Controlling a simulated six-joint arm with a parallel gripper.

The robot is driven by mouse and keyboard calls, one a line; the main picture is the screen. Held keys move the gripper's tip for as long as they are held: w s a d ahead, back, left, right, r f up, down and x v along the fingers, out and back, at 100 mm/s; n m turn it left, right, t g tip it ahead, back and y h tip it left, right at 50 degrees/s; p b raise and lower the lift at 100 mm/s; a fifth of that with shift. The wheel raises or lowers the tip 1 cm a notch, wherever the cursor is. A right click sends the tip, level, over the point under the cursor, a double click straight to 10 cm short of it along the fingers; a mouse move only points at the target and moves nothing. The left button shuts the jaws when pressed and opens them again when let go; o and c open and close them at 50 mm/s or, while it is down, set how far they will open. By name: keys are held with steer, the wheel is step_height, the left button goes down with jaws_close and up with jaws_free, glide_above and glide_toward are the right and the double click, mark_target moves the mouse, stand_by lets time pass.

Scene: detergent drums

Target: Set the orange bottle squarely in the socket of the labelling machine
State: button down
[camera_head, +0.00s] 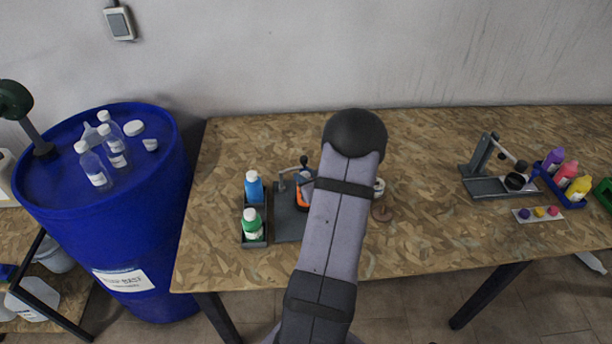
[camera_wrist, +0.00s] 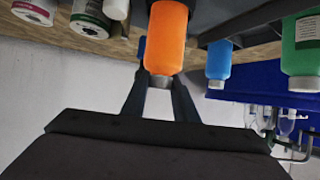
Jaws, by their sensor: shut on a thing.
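The orange bottle (camera_wrist: 167,35) hangs in my gripper (camera_wrist: 160,82), which is shut on its pale neck or cap in the wrist view. In the head view the orange bottle (camera_head: 302,195) shows as a sliver beside my arm. It is over or at the labelling machine, whose dark base plate (camera_head: 288,222) and black-knobbed lever show left of my arm. My arm hides the gripper in the head view.
A dark tray (camera_head: 254,241) with a blue bottle (camera_head: 254,188) and a green bottle (camera_head: 252,224) stands close left of the machine. White items partly show right of my arm. A second lever stand (camera_head: 485,186) and colored bottles are far right. Open table lies between.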

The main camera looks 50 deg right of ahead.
stand_by(0.3)
steer(key=c, duration=1.3)
jaws_free()
steer(key=shift+c, duration=0.2)
steer(key=shift+s, duration=0.1)
steer(key=b+v, duration=0.1)
steer(key=v, duration=0.6)
steer(key=shift+a+r, duration=0.1)
